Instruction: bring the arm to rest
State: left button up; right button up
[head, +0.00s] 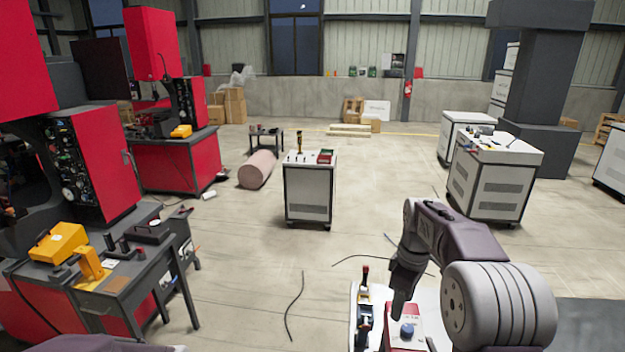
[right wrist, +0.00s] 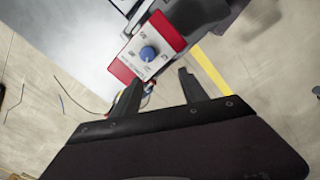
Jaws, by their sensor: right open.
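My right gripper (head: 398,305) hangs pointing down from my right arm in the head view. In the right wrist view its two dark fingers (right wrist: 160,88) stand apart with nothing held between them. A red control box with a white face (right wrist: 162,35) and a blue knob (right wrist: 148,53) lies beyond the fingertips. The same box (head: 417,318) shows at the bottom of the head view, just beside and below the gripper. No contact is visible, though the head view cannot settle the exact gap. My left gripper is out of view.
A small red-topped device (head: 365,285) stands left of the control box. A white cabinet cart (head: 308,195) stands farther ahead, with more carts (head: 490,180) at the right. Red machines (head: 95,165) and a dark bench (head: 140,285) fill the left. Open floor lies between, with loose cables (head: 294,305).

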pick_arm(q)
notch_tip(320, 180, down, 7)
jog(key=b, duration=0.4)
jog(key=shift+b, duration=0.35)
pick_arm(e)
jog(key=s+a+f+m, duration=0.4)
jog(key=s+f, duration=0.5)
jog(key=s+a+f+m, duration=0.4)
jog(key=s+f+m, duration=0.1)
jog(key=s+f, duration=0.3)
jog(key=shift+s+f+m+t, duration=0.3)
jog(key=shift+s+f+t, duration=0.1)
jog(key=shift+s, duration=0.2)
